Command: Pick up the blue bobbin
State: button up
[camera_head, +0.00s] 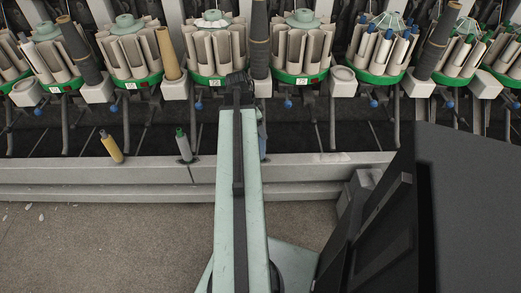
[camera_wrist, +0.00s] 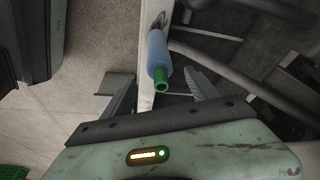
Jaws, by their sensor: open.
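The blue bobbin (camera_wrist: 157,50) shows in the wrist view as a pale blue cylinder with a green tip pointing towards my gripper. It stands at a light ledge. My gripper (camera_wrist: 161,80) is open, with one finger on each side of the bobbin's green end; I cannot tell how far the fingers are from it in depth. Nothing is held. In the head view, only a sliver of the blue bobbin (camera_head: 262,137) shows at the right edge of my arm, which hides the rest.
A yellow bobbin (camera_head: 112,147) and a grey bobbin (camera_head: 184,146) stand tilted on the pale ledge (camera_head: 90,172) to the left. Green-rimmed carousels (camera_head: 295,78) full of bobbins and several tall cones (camera_head: 168,53) line the machine behind.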

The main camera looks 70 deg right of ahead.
aim_at(262, 143)
jog(key=b+x, duration=0.2)
jog(key=x, duration=0.1)
jog(key=shift+f, duration=0.2)
jog(key=shift+r, duration=0.2)
jog(key=c, duration=1.3)
jog(key=shift+r+p, duration=0.1)
jog(key=shift+p, duration=0.25)
